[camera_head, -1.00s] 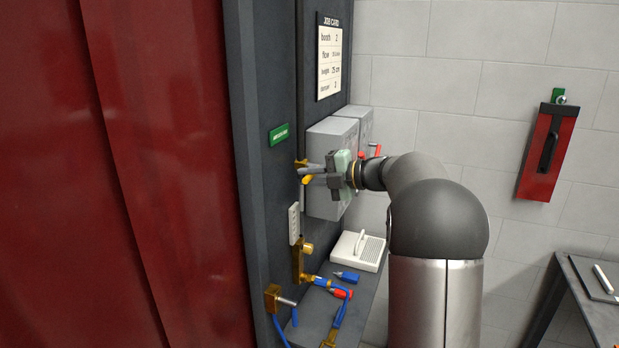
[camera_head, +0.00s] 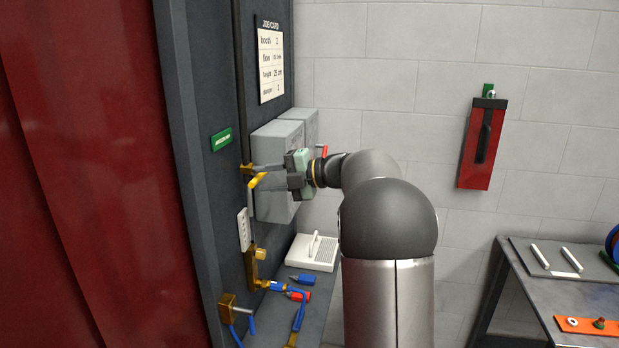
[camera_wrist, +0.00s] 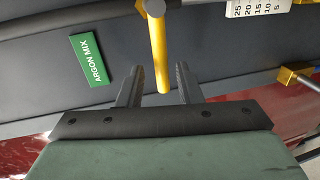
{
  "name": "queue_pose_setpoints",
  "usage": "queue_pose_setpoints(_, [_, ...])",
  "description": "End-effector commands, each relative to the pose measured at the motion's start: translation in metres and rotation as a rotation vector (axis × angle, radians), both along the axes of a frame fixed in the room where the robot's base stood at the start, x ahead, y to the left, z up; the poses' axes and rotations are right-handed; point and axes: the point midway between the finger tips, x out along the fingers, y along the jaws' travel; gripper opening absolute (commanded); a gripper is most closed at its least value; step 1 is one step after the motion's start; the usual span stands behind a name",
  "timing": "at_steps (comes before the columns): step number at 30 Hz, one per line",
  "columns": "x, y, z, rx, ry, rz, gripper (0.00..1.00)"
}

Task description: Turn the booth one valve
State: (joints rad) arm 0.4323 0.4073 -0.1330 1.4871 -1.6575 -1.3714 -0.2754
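A valve with a yellow lever (camera_head: 256,181) and a brass body (camera_head: 246,169) is on the dark booth post, just below a green label (camera_head: 221,139). In the wrist view the label (camera_wrist: 92,59) reads "ARGON MIX" and the yellow lever (camera_wrist: 158,52) reaches down between my fingers. My gripper (camera_head: 256,175) is at the valve. In the wrist view my gripper (camera_wrist: 160,68) is open, with a finger on each side of the lever and gaps visible on both sides. I see no grip on the lever.
Grey boxes (camera_head: 277,140) stand close behind my gripper. A white scale strip (camera_head: 244,229) and brass fittings (camera_head: 254,262) are below it. A shelf (camera_head: 262,322) holds blue and red connectors. A red curtain (camera_head: 95,190) hangs at the left. A table (camera_head: 545,290) is at the right.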

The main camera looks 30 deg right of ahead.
Motion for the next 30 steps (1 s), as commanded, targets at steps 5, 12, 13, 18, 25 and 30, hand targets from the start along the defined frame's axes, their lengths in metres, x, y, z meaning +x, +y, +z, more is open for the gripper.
queue_pose_setpoints(5, [-0.029, -0.035, 0.005, -0.001, -0.003, -0.005, 0.32])
queue_pose_setpoints(12, [-0.066, -0.076, 0.017, -0.003, -0.003, -0.004, 0.32])
queue_pose_setpoints(13, [-0.07, -0.081, 0.018, -0.004, -0.002, -0.005, 0.32])
queue_pose_setpoints(18, [-0.085, -0.097, 0.025, -0.002, -0.002, -0.003, 0.32])
queue_pose_setpoints(25, [-0.091, -0.104, 0.028, -0.001, -0.001, -0.001, 0.32])
queue_pose_setpoints(30, [-0.091, -0.104, 0.028, -0.001, -0.001, -0.001, 0.32])
